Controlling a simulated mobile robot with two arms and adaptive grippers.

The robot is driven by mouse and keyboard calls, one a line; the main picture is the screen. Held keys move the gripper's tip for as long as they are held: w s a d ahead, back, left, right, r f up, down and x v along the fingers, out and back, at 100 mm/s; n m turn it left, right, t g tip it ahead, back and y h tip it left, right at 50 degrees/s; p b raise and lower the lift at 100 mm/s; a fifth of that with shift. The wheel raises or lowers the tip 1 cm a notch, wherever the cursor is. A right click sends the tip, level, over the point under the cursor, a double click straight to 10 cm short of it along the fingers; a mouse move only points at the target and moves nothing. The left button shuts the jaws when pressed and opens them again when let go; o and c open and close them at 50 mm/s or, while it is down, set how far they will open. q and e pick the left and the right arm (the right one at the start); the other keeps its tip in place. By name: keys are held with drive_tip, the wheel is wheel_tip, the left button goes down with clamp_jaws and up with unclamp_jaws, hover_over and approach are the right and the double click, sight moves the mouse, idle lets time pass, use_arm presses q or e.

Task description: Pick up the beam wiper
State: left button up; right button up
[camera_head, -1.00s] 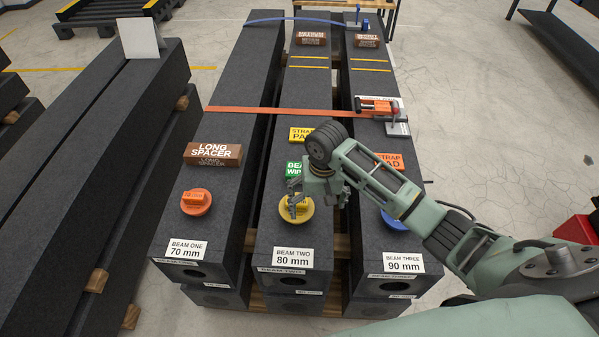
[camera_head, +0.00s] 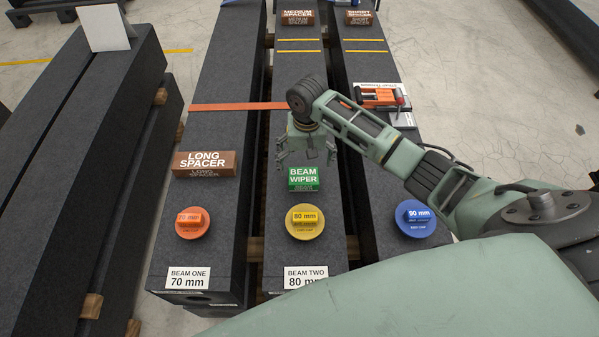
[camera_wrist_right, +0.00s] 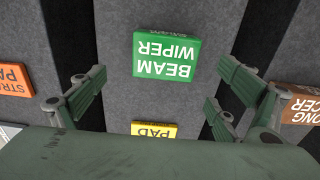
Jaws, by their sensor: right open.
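The beam wiper (camera_head: 304,178) is a green block with white lettering, lying on top of beam two (camera_head: 318,255) behind the yellow 80 mm cap (camera_head: 305,221). In the right wrist view the beam wiper (camera_wrist_right: 167,56) shows upside down, ahead of and between the spread fingers. My right gripper (camera_head: 306,160) is open and empty, above beam two just behind the wiper in the head view. It also shows in the right wrist view (camera_wrist_right: 160,95), with no finger touching the wiper. My left gripper is not in view.
A brown long spacer (camera_head: 205,163) and orange cap (camera_head: 193,222) sit on beam one at left. A blue cap (camera_head: 415,218) sits on beam three. A yellow pad (camera_wrist_right: 154,130) lies near the gripper in the wrist view. An orange strap (camera_head: 238,106) crosses beam one.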

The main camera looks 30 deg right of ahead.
sight(304, 175)
drive_tip(key=shift+s+a+f, duration=0.2)
drive_tip(key=shift+s+f, duration=0.2)
drive_tip(key=shift+f, duration=0.4)
drive_tip(key=f, duration=0.2)
drive_tip(key=shift+a+f+p, duration=0.25)
drive_tip(key=shift+f+p, duration=0.05)
drive_tip(key=shift+f, duration=0.85)
drive_tip(key=shift+c, duration=0.3)
drive_tip(key=shift+w, duration=0.1)
drive_tip(key=c, duration=0.9)
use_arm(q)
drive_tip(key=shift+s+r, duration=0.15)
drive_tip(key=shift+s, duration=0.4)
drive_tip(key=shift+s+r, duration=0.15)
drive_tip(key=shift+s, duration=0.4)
use_arm(e)
drive_tip(key=c, duration=0.3)
drive_tip(key=shift+r, duration=0.1)
wheel_tip(304, 175, up, 4)
drive_tip(key=shift+w, duration=0.1)
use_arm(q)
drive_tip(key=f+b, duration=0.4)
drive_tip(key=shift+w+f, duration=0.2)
use_arm(e)
drive_tip(key=w+d+r, duration=0.3)
drive_tip(key=w+r, duration=0.3)
drive_tip(key=w, duration=0.5)
drive_tip(key=shift+d+r, duration=0.15)
drive_tip(key=shift+r, duration=0.25)
